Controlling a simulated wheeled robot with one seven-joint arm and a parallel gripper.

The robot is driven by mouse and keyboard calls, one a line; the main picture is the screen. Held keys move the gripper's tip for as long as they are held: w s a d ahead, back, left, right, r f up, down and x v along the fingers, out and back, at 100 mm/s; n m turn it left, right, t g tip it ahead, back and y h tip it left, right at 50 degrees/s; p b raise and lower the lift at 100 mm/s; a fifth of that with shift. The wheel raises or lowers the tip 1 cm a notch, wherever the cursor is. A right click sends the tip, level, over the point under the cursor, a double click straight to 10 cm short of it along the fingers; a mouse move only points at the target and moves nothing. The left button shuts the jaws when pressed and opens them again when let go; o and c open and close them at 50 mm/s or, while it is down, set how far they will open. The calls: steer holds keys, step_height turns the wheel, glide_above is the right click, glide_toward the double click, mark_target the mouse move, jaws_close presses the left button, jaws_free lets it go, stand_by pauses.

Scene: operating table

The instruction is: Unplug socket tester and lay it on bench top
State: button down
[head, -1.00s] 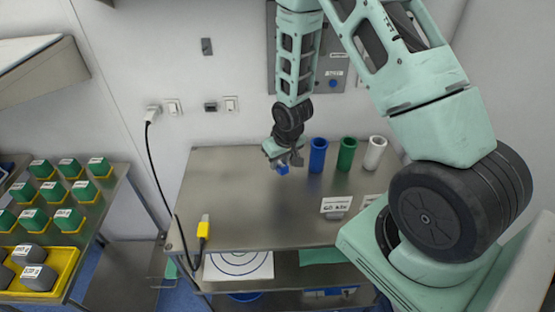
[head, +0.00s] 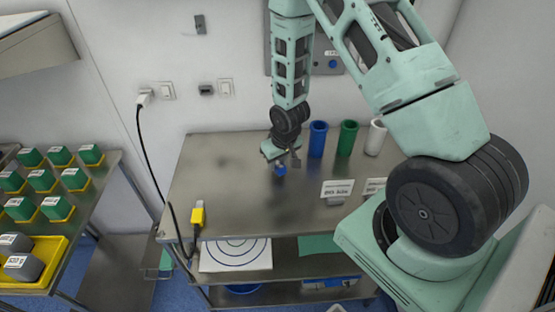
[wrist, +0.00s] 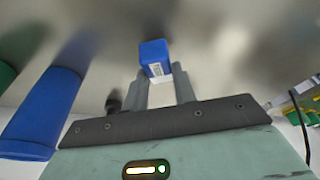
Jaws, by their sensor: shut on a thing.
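A small blue block with a white label, which I take to be the socket tester (head: 280,169), is held between the fingertips of my gripper (head: 280,160). In the wrist view the tester (wrist: 153,54) sits at the ends of the two grey fingers of my gripper (wrist: 160,80), which are shut on it. It is over the metal bench top (head: 225,175), left of the blue cup. I cannot tell whether it touches the surface. Wall sockets (head: 226,88) show behind the bench, clear of the tester.
Blue (head: 317,139), green (head: 347,137) and white (head: 376,137) cups stand at the bench's back right. Label stands (head: 337,190) are at the front right. A yellow connector (head: 198,215) and black cable (head: 150,155) are at the left. The bench's middle left is clear.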

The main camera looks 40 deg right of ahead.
steer(key=shift+f, duration=0.15)
steer(key=c, duration=1.1)
jaws_free()
steer(key=shift+o, duration=0.2)
steer(key=v, duration=1.7)
steer(key=shift+r+b, duration=0.25)
steer(key=shift+b, duration=0.2)
steer(key=s+a+r+n+g, duration=0.1)
steer(key=s+a+r+n, duration=0.15)
steer(key=a, duration=0.45)
steer(key=s+a+r+n, duration=0.1)
steer(key=s+a, duration=0.2)
steer(key=a, duration=0.3)
steer(key=s+a+r+n+g, duration=0.1)
steer(key=s+a+n, duration=0.1)
steer(key=s+a, duration=0.3)
steer(key=s+a+r+n+g+b, duration=0.1)
steer(key=s+a+r+n, duration=0.1)
steer(key=s+a, duration=0.4)
steer(key=s+n, duration=0.1)
steer(key=s, duration=0.2)
steer(key=shift+s+y, duration=0.4)
